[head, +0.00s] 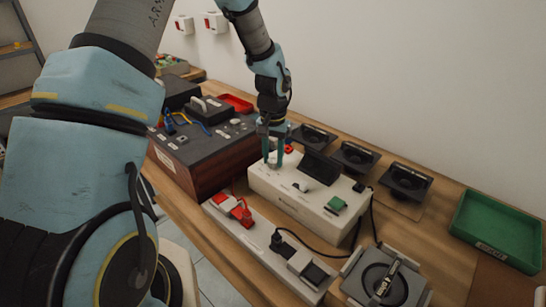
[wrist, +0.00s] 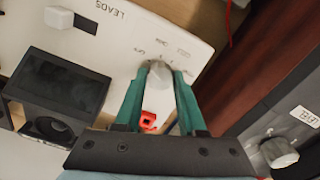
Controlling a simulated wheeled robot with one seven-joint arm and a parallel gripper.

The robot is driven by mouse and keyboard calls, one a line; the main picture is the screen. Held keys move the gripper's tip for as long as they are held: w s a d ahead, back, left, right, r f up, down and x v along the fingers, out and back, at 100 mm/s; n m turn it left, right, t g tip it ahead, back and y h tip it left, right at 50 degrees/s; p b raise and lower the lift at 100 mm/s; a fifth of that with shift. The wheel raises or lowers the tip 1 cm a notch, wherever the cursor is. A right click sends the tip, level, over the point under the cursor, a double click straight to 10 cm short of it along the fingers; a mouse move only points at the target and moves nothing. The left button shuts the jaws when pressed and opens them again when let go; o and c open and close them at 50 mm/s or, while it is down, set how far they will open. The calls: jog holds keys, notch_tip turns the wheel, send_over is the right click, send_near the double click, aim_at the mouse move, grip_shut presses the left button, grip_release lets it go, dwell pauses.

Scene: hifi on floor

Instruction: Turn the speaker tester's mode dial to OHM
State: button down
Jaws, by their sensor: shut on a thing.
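The speaker tester is a white box (head: 290,203) on the wooden bench in the head view, with its white panel (wrist: 115,50) filling the upper part of the wrist view. Its mode dial (wrist: 159,76) is a pale round knob between my gripper's fingertips. Small labels, upside down, ring its far side; one seems to read Ohm. I cannot tell which label the dial points at. My gripper (head: 273,157) reaches down onto the tester's left end, its green fingers shut on the dial, which they partly hide.
A red part (wrist: 148,120) lies near the fingers. A dark-topped wooden box (head: 205,145) stands close left; black speakers (head: 355,157) stand behind. A green tray (head: 497,228) is right.

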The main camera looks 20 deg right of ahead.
aim_at(273, 160)
jog(key=m, duration=0.4)
jog(key=shift+m+p, duration=0.55)
jog(key=shift+m, duration=1.65)
jog(key=shift+c, duration=2.4)
grip_release()
jog(key=shift+r, duration=0.1)
notch_tip(273, 160, up, 11)
jog(key=b, duration=0.2)
jog(key=shift+f, duration=0.2)
